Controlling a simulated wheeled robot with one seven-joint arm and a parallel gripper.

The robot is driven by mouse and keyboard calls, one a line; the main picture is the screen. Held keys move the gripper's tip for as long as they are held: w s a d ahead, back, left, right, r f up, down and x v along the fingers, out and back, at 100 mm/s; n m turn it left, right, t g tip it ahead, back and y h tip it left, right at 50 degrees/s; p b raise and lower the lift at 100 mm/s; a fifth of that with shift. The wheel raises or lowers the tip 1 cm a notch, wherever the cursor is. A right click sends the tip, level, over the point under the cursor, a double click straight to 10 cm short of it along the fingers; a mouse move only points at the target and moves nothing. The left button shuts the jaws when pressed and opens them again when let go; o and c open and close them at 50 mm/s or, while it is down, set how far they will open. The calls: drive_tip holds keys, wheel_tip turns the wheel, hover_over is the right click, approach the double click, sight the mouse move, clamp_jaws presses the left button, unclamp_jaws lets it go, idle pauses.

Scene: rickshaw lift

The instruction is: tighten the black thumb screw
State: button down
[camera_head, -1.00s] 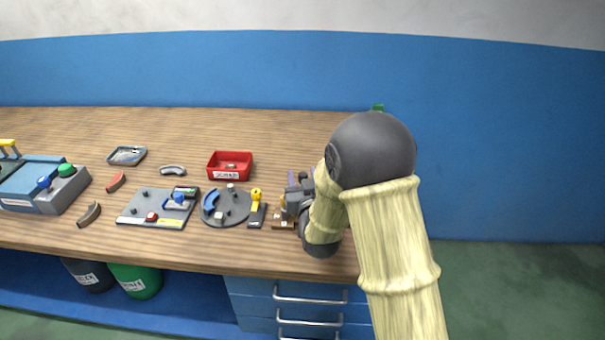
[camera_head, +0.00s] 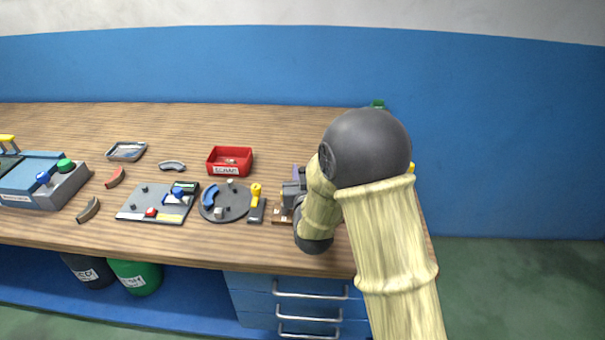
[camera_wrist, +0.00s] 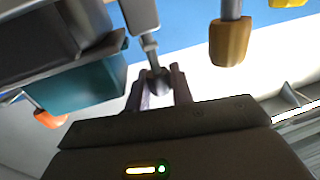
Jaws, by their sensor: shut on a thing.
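In the wrist view, a dark rounded knob, which I take for the black thumb screw (camera_wrist: 159,86), hangs at the end of a grey stem (camera_wrist: 150,46). My gripper (camera_wrist: 162,76) has one dark purplish finger on each side of the knob and is shut on it. In the head view, my arm covers the knob and most of the fixture at the right part of the bench. A small brown base (camera_head: 282,216) shows just left of my wrist.
In the wrist view, an orange-brown capped rod (camera_wrist: 230,43) and a teal block (camera_wrist: 90,88) hang close to my fingers. On the bench (camera_head: 150,236) stand a round grey plate (camera_head: 236,207), a red bin (camera_head: 229,161) and a grey board (camera_head: 137,205).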

drive_tip(key=m+h, duration=0.2)
drive_tip(key=h, duration=0.1)
drive_tip(key=shift+a+h+b, duration=0.15)
drive_tip(key=shift+h+b, duration=0.15)
drive_tip(key=shift+b, duration=0.1)
drive_tip(key=m+h, duration=0.2)
drive_tip(key=h, duration=0.1)
drive_tip(key=shift+r+m+h, duration=0.1)
drive_tip(key=shift+m+h, duration=0.2)
drive_tip(key=m+g+h+p, duration=0.2)
drive_tip(key=m+h, duration=0.1)
drive_tip(key=h, duration=0.1)
drive_tip(key=shift+h, duration=0.3)
drive_tip(key=shift+m+g+h+p, duration=0.9)
drive_tip(key=shift+m+g+h, duration=0.85)
drive_tip(key=shift+h, duration=0.25)
drive_tip(key=c, duration=1.2)
unclamp_jaws()
drive_tip(key=shift+c, duration=0.2)
